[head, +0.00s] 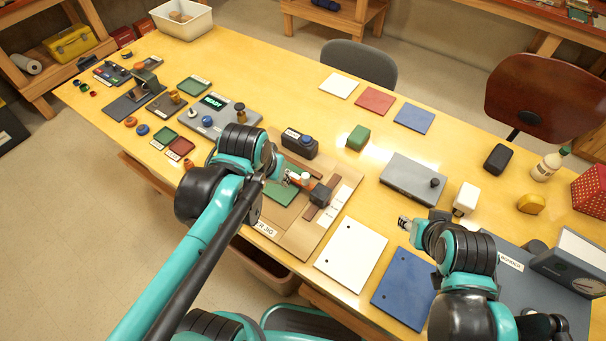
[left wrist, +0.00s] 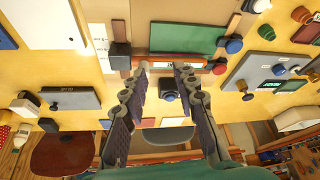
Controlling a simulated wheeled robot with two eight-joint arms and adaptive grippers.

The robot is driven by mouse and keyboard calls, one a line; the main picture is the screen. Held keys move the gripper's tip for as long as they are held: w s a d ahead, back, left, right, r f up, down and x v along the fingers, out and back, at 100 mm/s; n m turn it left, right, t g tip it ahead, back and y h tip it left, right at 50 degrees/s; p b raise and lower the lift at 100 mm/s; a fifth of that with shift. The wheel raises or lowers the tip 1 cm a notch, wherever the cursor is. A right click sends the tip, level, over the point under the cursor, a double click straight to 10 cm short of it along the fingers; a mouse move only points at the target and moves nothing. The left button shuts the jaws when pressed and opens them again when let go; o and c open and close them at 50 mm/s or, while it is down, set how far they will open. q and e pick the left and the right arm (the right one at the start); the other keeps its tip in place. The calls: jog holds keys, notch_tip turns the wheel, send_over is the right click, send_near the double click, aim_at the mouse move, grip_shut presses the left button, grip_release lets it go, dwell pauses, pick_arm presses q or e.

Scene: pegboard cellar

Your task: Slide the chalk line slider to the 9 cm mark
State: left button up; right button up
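The tan jig board (head: 290,236) lies at the front middle of the table, with a label partly reading "JIG". It carries a green panel (head: 277,193) and a dark block (head: 320,194), also in the left wrist view (left wrist: 120,56). I cannot tell which part is the chalk line slider, and no 9 cm mark is readable. My left gripper (head: 292,179) is over the jig by the green panel. In the left wrist view its fingers (left wrist: 163,67) are apart beside an orange-brown bar (left wrist: 172,59); nothing shows gripped. My right gripper (head: 404,222) is right of the jig, too small to judge.
A black box with a blue button (head: 300,142) stands behind the jig. A grey box with a black knob (head: 411,178) is to the right. White (head: 350,252) and blue (head: 404,287) plates lie right of the jig.

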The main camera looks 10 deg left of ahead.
pick_arm(q)
jog(key=w+d+g, duration=0.2)
jog(key=w, duration=0.3)
jog(key=m+g+p, duration=0.1)
jog(key=m+g, duration=0.1)
send_over(305, 175)
notch_tip(305, 175, down, 4)
jog(key=shift+s+r, duration=0.1)
jog(key=shift+r, duration=0.1)
jog(key=shift+f+g, duration=0.3)
jog(key=shift+f, duration=0.25)
notch_tip(305, 175, down, 7)
jog(key=b, duration=0.2)
jog(key=shift+f+b, duration=0.1)
jog(key=shift+b, duration=0.2)
jog(key=shift+c, duration=0.4)
grip_shut()
